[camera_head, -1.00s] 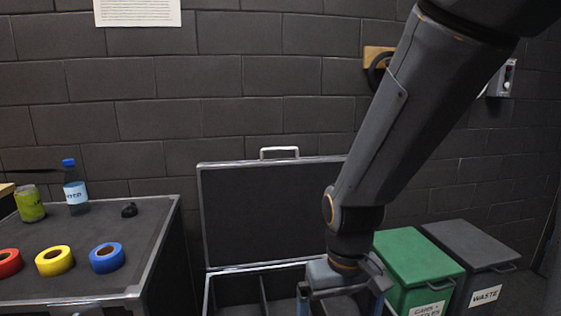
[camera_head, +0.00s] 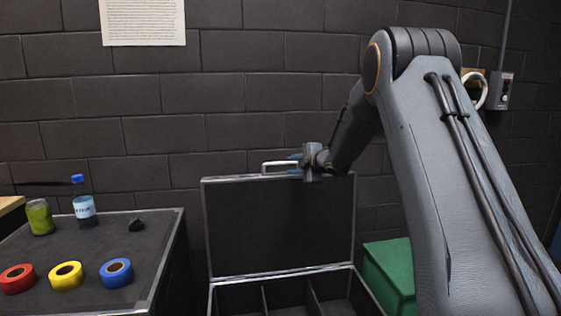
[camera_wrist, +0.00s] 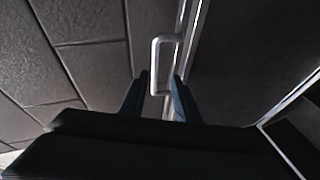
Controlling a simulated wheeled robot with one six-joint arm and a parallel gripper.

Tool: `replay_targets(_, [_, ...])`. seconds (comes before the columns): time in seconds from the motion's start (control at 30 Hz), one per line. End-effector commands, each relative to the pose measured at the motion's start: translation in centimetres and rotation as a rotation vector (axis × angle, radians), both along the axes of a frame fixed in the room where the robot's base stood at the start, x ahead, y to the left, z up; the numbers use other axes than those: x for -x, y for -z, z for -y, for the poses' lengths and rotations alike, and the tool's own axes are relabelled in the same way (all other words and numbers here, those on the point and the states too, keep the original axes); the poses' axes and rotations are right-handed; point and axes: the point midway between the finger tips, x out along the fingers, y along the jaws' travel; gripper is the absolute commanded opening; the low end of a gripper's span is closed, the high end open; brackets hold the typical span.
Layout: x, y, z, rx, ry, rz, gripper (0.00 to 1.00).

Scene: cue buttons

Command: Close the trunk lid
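The trunk (camera_head: 235,298) stands open, with dividers showing in its base. Its dark lid (camera_head: 270,225) with a silver rim stands upright against the wall side. A silver handle (camera_head: 270,167) sits on the lid's top edge. My gripper (camera_head: 303,162) is at the top edge, at the right end of the handle. In the wrist view my gripper (camera_wrist: 160,88) has its two fingers apart, one on each side of the near end of the handle (camera_wrist: 155,60). I cannot tell whether a finger touches it. The lid's rim (camera_wrist: 185,50) runs beside the handle.
A dark case at left holds tape rolls (camera_head: 66,276), a bottle (camera_head: 83,205), a can (camera_head: 40,217) and a small black item (camera_head: 136,225). A green bin (camera_head: 388,270) stands right of the trunk, partly behind my arm. A brick wall is close behind.

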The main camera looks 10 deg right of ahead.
Motion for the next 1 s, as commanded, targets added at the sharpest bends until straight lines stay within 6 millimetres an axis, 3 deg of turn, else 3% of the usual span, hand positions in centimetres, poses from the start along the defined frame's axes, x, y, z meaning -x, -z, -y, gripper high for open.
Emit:
replay_targets(0.23, [-1.6, -0.4, -0.9, 0.049, -0.086, 0.057, 0.29])
replay_targets(0.7, [-6.8, 1.3, -3.1, 0.047, -0.082, 0.055, 0.29])
replay_targets(1.0, [-7.8, 1.7, -3.5, 0.046, -0.081, 0.055, 0.29])
